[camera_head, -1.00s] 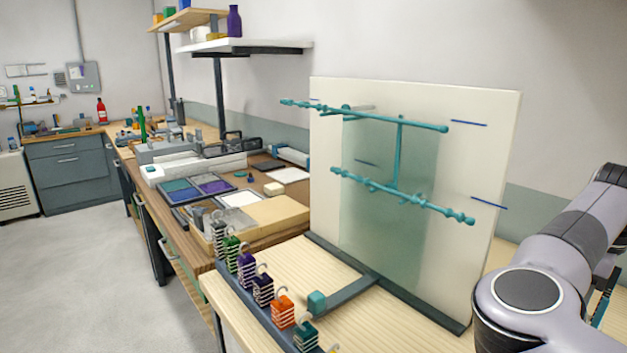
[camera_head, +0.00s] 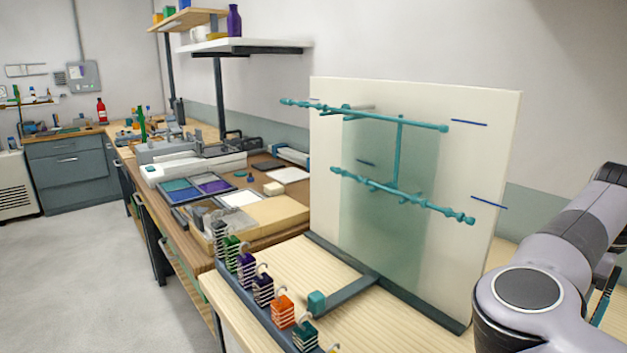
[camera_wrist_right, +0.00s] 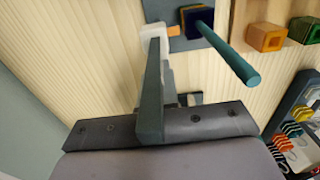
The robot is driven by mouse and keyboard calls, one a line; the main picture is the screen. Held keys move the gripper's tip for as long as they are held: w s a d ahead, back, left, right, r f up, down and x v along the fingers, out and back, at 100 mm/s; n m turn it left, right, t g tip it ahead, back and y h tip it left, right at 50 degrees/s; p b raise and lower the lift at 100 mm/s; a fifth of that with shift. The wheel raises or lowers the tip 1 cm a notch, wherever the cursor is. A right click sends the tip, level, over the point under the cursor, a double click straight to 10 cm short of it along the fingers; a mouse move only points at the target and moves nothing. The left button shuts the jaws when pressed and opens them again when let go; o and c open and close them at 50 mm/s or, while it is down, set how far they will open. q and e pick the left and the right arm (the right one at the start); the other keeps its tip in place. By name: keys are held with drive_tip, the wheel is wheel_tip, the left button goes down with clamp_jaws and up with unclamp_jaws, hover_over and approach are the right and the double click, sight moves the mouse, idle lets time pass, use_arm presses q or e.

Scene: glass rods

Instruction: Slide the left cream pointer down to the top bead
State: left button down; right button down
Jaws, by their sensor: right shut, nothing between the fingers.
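A pale upright board (camera_head: 480,150) with a frosted green panel carries an upper teal beaded bar (camera_head: 390,119), a lower teal beaded bar (camera_head: 400,194) and a short upright rod (camera_head: 400,150) between them. Short blue lines mark the board. I cannot make out a cream pointer with certainty in either view. In the right wrist view my right gripper (camera_wrist_right: 154,35) is shut, its fingers together over the pale ribbed wood; a whitish piece and an orange stub show at the tips, and I cannot tell what they belong to. My left gripper is not in view.
In the wrist view a teal rod (camera_wrist_right: 230,50) sticks up from a dark block beside the fingers. Wooden blocks with coloured sockets (camera_wrist_right: 265,37) stand beyond. Several coloured hooked weights (camera_head: 263,290) line the bench's front.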

wheel_tip(320, 180, up, 8)
drive_tip(key=p, duration=0.4)
drive_tip(key=shift+r+p, duration=0.2)
drive_tip(key=shift+p, duration=0.2)
